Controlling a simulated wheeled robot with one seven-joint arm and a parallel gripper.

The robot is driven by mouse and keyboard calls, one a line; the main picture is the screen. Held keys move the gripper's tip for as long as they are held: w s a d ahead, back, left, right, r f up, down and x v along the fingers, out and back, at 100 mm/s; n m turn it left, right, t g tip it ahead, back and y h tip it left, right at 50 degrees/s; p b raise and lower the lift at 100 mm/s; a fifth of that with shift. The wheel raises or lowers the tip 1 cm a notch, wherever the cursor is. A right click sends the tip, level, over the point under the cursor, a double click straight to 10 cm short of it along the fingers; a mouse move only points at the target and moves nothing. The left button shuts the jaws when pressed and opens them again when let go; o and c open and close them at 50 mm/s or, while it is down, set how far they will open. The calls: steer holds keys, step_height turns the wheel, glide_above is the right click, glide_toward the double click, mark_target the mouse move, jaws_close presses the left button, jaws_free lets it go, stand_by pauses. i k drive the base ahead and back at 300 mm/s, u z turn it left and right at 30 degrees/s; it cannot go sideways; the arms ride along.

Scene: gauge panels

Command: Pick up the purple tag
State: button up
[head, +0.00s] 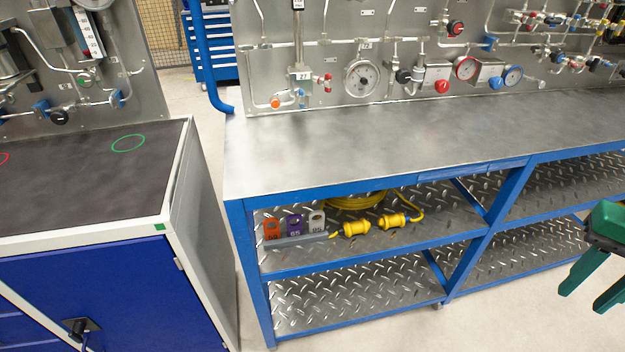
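The purple tag (294,225) stands upright in a grey holder (299,240) on the middle shelf of the blue-framed bench. It has a hole near its top and a white number that looks like 65. An orange-red tag (271,229) stands to its left and a light grey tag (316,222) to its right, both close beside it. My gripper (583,299), with green fingers, is at the right edge of the view, far right of the tags. Its two fingers are apart with nothing between them; part of it is cut off by the frame.
Yellow connectors (378,224) and a coiled yellow cable (355,201) lie right of the tags. The bench top (400,140) overhangs the shelf and is clear. A dark-topped cabinet (90,185) stands left. A diagonal blue brace (480,240) crosses the bench front.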

mark_target(293, 229)
steer(key=u, duration=0.55)
steer(key=k, duration=1.25)
steer(key=u, duration=0.7)
steer(key=i, duration=0.95)
steer(key=z, duration=0.1)
